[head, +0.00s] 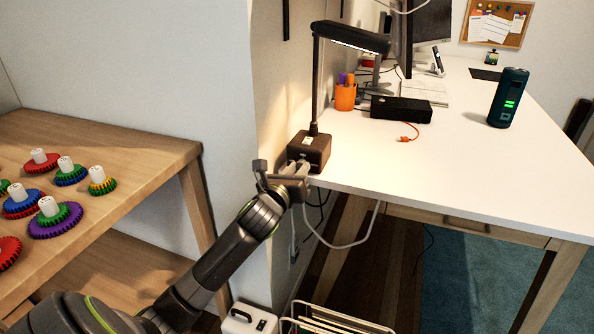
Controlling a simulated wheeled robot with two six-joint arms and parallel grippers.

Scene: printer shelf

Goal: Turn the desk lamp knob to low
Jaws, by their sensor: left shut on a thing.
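The black desk lamp (319,82) stands at the near left corner of the white desk, and the underside of its head is lit. Its dark box-shaped base (317,149) is just beyond my left gripper (300,168). The left gripper is at the near side of the base, with its fingers against it, shut on the lamp knob. The knob itself is hidden by the fingers, so its setting cannot be read. My right gripper is not in view.
The white desk (445,165) holds an orange pen cup (345,97), a black box (401,109) and a dark teal cylinder (508,98). A wooden shelf (130,150) with colourful gears stands left. Cables hang below the desk edge. The desk's front middle is clear.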

